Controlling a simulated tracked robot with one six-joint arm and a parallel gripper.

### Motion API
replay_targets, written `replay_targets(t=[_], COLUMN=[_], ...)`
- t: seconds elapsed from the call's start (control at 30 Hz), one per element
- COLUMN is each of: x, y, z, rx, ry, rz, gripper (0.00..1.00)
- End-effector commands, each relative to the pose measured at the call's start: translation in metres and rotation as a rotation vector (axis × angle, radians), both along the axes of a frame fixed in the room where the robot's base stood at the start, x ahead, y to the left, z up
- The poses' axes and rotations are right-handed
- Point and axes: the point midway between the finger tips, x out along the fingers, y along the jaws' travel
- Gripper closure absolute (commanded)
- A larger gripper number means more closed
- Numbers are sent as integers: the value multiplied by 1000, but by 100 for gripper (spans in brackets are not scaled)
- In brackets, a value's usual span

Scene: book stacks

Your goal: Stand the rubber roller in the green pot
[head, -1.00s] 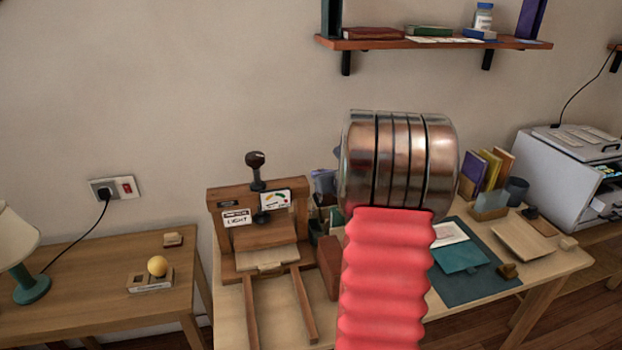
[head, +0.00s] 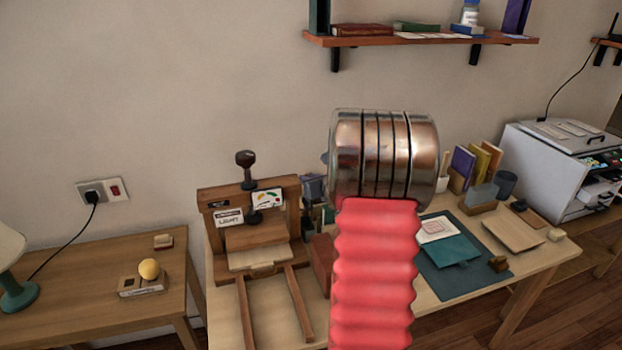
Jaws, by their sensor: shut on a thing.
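My own arm, a red ribbed sleeve topped by a banded metal joint, stands in the middle of the head view and covers part of the workbench. My gripper is not in view, and I cannot see its jaws or what is in them. I cannot make out the rubber roller anywhere.
A wooden press (head: 252,225) stands on the left of the workbench (head: 540,262). A dark teal mat (head: 455,283), a wooden tray (head: 512,233), books (head: 477,163) and a dark cup (head: 506,183) are on its right. A side table (head: 85,270) with a lamp stands left; a shelf (head: 420,41) hangs above.

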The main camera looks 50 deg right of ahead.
Motion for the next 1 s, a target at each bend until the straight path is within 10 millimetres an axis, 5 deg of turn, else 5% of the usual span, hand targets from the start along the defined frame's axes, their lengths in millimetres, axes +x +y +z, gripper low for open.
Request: replay_targets(t=[1.0], x=[1], y=[2], z=[-56], rx=[1], ry=[0], rz=[3], gripper=[100])
